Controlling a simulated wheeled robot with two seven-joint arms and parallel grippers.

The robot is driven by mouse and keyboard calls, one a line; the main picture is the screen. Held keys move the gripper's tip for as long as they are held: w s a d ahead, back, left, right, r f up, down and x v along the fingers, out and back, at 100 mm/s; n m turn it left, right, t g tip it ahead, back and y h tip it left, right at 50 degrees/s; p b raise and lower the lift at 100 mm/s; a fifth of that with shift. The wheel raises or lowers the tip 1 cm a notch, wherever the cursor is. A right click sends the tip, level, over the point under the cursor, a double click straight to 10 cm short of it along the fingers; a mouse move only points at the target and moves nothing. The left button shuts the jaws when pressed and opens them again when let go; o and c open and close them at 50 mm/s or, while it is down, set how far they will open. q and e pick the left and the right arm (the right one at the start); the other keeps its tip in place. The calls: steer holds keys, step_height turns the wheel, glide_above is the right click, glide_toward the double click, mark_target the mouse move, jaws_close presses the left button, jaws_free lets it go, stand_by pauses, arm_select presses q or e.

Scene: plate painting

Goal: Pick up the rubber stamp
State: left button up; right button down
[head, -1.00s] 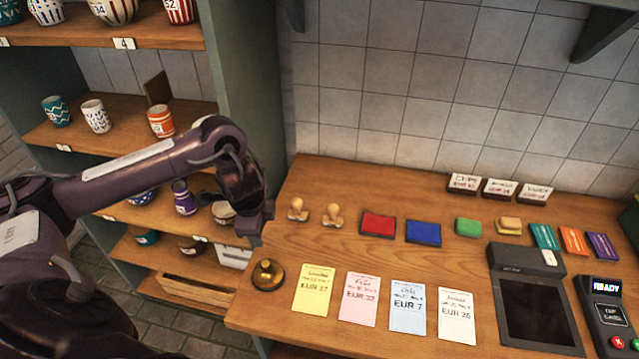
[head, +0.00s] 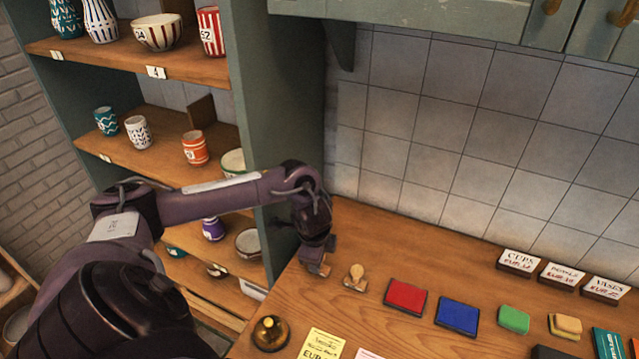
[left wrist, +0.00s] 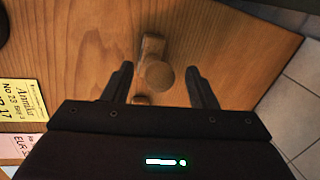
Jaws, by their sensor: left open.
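Two wooden rubber stamps stand on the wooden counter. My left gripper (head: 316,262) is open and points down at the left stamp, which it largely hides in the head view. In the left wrist view this stamp (left wrist: 158,72) shows its round knob between the two open fingers (left wrist: 160,72), with no finger seen touching it. The other stamp (head: 355,275) stands just right of the gripper. In the left wrist view only a small part of that one (left wrist: 140,99) shows above the gripper body. My right gripper is not in view.
A red ink pad (head: 406,297) and a blue ink pad (head: 457,315) lie to the right. A brass bell (head: 270,333) and a yellow card (head: 322,344) are nearer the front. The shelf (head: 245,262) with pottery stands at left. The tiled wall (head: 420,150) is behind.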

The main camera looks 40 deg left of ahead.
arm_select(q)
steer(key=shift+w+f, duration=0.1)
steer(key=shift+f, duration=0.5)
steer(key=c, duration=1)
steer(key=shift+r, duration=0.1)
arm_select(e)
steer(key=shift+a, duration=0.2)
